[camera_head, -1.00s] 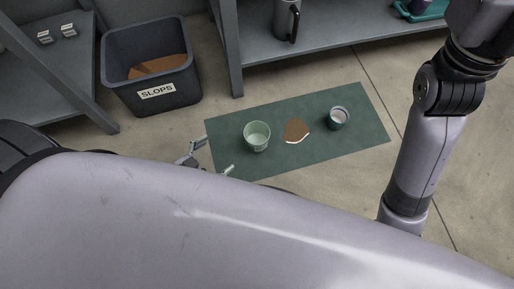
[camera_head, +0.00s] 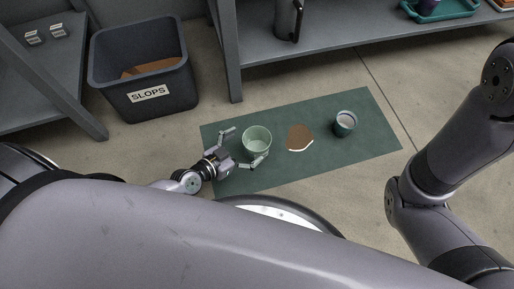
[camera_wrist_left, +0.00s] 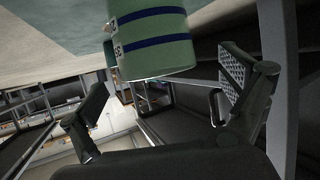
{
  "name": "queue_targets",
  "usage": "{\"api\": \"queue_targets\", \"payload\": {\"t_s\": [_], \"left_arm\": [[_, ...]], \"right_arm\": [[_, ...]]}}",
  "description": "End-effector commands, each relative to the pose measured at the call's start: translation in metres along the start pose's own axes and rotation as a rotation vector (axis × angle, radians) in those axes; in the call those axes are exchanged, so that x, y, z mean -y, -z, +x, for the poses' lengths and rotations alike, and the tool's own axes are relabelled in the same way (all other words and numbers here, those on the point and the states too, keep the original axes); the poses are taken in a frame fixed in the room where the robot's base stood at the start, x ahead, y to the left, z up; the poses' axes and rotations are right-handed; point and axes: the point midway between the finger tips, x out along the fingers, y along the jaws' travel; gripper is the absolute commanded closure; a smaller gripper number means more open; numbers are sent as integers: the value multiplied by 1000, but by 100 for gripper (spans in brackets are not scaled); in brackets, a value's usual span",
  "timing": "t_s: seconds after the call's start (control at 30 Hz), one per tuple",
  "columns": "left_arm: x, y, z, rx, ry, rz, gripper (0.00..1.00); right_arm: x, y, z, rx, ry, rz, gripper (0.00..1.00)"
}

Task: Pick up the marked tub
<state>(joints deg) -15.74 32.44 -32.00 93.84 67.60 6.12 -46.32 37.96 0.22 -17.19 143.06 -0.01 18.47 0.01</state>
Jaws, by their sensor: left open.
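A pale green tub (camera_head: 257,139) stands upright on a dark green mat (camera_head: 372,142) on the floor. In the left wrist view the tub (camera_wrist_left: 152,42) shows two blue bands and a white label with dark lettering, partly cut off. My left gripper (camera_head: 243,148) is open just left of the tub, one finger toward its back side and one toward its front. In the wrist view its fingers (camera_wrist_left: 168,88) are spread wide, with the tub beyond and between them. My right arm shows at the right, but its gripper does not.
A dark bin labelled SLOPS (camera_head: 150,96) stands at the back left. Shelves (camera_head: 345,55) stand behind the mat.

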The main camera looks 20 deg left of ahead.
Motion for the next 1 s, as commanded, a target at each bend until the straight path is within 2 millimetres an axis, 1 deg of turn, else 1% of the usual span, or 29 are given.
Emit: {"api": "queue_targets", "payload": {"t_s": [0.07,0.17,0.3,0.4,0.5,0.7,1.0], "left_arm": [[-1,0,5,-1,0,-1,5],[-3,-1,19,-3,1,-6,5],[-4,0,40,-2,1,-3,5],[-4,1,50,-2,1,-1,5],[-4,1,53,1,0,0,5],[-4,1,53,1,0,0,5],[-4,1,53,1,0,1,25]], "right_arm": [[1,2,0,-5,2,-1,60],[3,8,1,-21,7,-3,60],[4,9,-4,-19,7,-3,60],[4,10,-6,-19,7,-3,60],[4,10,-6,-19,7,-3,60],[4,10,-6,-19,7,-3,60],[4,10,-6,-20,8,-2,60]]}}
